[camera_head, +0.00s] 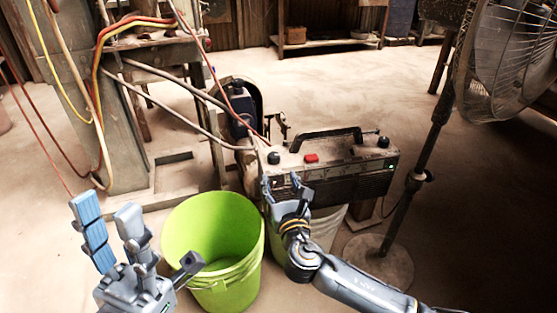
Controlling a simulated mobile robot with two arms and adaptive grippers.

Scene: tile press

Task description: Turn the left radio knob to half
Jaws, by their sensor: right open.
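The radio (345,163) is a dusty box with a dark front and a black carry handle. It rests on top of a pale bucket. Its left knob (274,157) is black and sits on the top at the left end; its turn position is too small to tell. My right gripper (280,184) is open and empty, in front of the radio's left end and just below the left knob, seemingly apart from it. My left gripper (140,236) is at the lower left, its fingers spread open and empty, far from the radio.
A red button (311,158) and a right knob (383,142) are also on the radio. A green bucket (225,235) stands between my grippers. A pedestal fan (425,177) stands at the right. Hoses and cables hang from a machine (85,100) at the left.

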